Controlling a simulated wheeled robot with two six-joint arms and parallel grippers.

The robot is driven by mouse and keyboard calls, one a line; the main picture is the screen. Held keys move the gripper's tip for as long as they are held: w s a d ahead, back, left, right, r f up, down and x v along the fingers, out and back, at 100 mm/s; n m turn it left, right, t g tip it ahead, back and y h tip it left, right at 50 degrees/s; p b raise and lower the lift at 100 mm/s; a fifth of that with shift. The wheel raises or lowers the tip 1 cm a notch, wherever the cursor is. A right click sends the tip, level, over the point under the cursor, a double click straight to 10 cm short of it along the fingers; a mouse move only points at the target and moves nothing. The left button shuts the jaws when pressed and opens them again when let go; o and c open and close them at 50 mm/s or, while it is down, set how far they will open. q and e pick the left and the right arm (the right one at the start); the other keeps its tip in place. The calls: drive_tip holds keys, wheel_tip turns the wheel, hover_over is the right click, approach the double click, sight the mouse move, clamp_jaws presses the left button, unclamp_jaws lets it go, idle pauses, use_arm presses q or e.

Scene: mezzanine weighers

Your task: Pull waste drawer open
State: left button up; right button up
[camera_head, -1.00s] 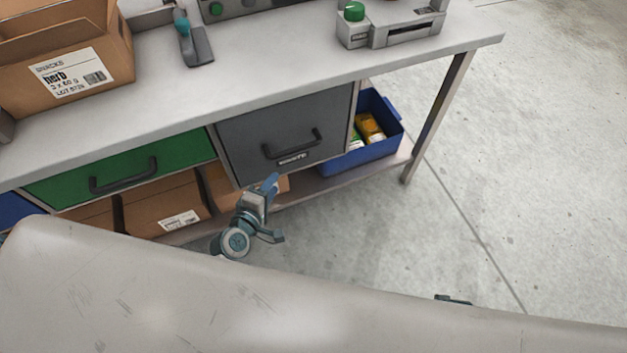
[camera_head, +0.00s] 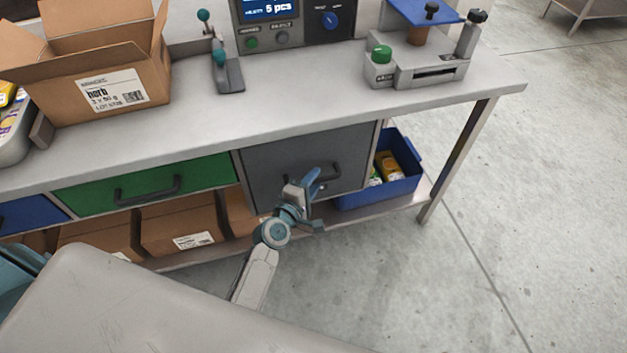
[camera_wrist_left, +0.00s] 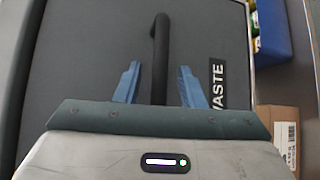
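The waste drawer (camera_head: 272,165) is the grey front under the bench top, flush with the bench and closed. Its dark bar handle (camera_head: 338,172) is partly hidden behind my left gripper (camera_head: 312,186) in the head view. In the left wrist view, the drawer front (camera_wrist_left: 88,60) carries a "WASTE" label (camera_wrist_left: 217,88). The black handle (camera_wrist_left: 160,50) runs between the two blue fingers of my left gripper (camera_wrist_left: 158,84), which are open with a gap on both sides. I cannot tell how deep the fingers reach past the bar. My right gripper is not in view.
A green drawer (camera_head: 150,182) is left of the grey one. Cardboard boxes (camera_head: 180,225) and a blue bin (camera_head: 385,185) sit on the lower shelf. The bench leg (camera_head: 455,160) stands at right. The floor in front is clear.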

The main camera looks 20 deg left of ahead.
use_arm(q)
drive_tip(key=shift+w, duration=0.2)
drive_tip(key=shift+c, duration=0.5)
clamp_jaws()
drive_tip(key=shift+s+d, duration=0.1)
